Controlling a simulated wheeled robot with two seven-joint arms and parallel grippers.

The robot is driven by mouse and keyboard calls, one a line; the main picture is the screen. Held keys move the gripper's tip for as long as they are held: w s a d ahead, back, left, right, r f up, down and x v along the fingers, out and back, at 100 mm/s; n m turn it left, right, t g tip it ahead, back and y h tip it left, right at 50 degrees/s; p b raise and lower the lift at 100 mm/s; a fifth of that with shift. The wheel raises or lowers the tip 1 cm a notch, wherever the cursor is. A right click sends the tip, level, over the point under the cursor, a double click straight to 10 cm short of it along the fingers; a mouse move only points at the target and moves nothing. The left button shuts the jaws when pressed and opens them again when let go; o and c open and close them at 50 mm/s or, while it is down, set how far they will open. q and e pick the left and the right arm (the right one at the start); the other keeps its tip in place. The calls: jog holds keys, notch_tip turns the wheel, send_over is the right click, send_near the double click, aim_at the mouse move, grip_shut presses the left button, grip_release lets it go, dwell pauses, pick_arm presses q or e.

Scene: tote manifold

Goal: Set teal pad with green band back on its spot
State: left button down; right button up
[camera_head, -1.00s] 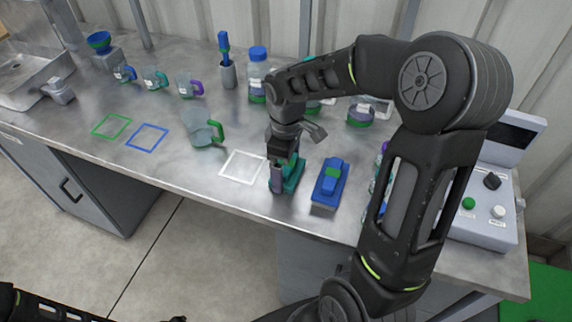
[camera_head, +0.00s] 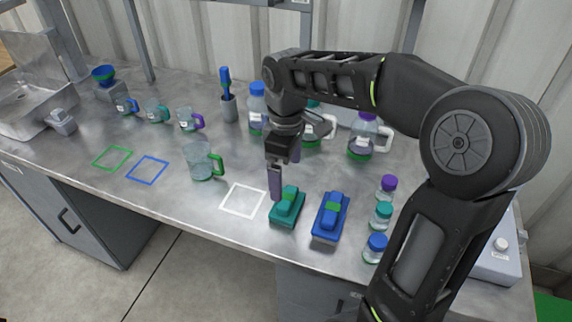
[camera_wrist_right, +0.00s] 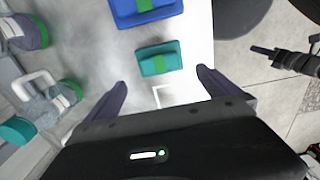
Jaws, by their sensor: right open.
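The teal pad with a green band (camera_head: 287,207) rests on the bench just right of a white square outline (camera_head: 238,213). The pad lies outside the outline. In the right wrist view the teal pad (camera_wrist_right: 152,63) is ahead of the fingertips, with a corner of the white outline (camera_wrist_right: 157,94) nearer. My right gripper (camera_head: 276,192) is open and empty, pointing down by the pad's left side; its spread fingers (camera_wrist_right: 162,80) show in the wrist view. My left gripper (camera_wrist_right: 268,52) seems to be the dark part at the wrist view's right; its jaws are unclear.
A blue pad with a green band (camera_head: 330,216) sits close right of the teal pad. Small bottles (camera_head: 376,248) stand further right. A green-handled jug (camera_head: 202,163) stands beyond the outline. Green (camera_head: 112,168) and blue (camera_head: 148,181) outlines are empty at left.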

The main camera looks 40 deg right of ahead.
jog(key=shift+r, duration=0.95)
